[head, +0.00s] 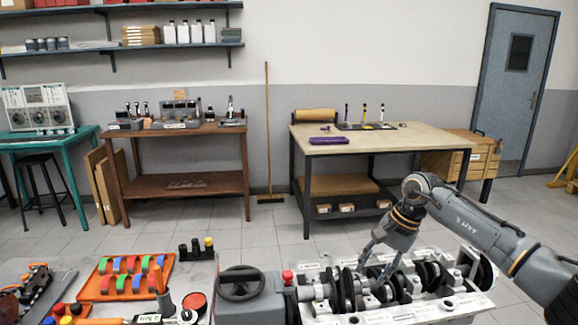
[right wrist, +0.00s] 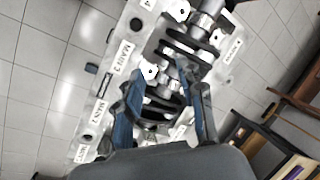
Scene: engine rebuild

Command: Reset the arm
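My right arm (head: 475,228) reaches in from the right in the head view. Its gripper (head: 374,266) points down over the engine block with the crankshaft (head: 345,290). In the right wrist view the two blue-grey fingers of the gripper (right wrist: 163,72) stand apart, with nothing seen held between them. The crankshaft (right wrist: 170,78) and the white block with "MAIN" labels (right wrist: 122,58) show beyond the fingertips. Whether the fingers touch the crankshaft is not clear. My left gripper is not in view.
Left of the block are a grey unit with a dark handwheel (head: 240,283) and an orange tray of coloured bearing shells (head: 125,277). A wooden workbench (head: 440,139) stands behind, across open tiled floor (head: 250,235). Air above the near bench is mostly free.

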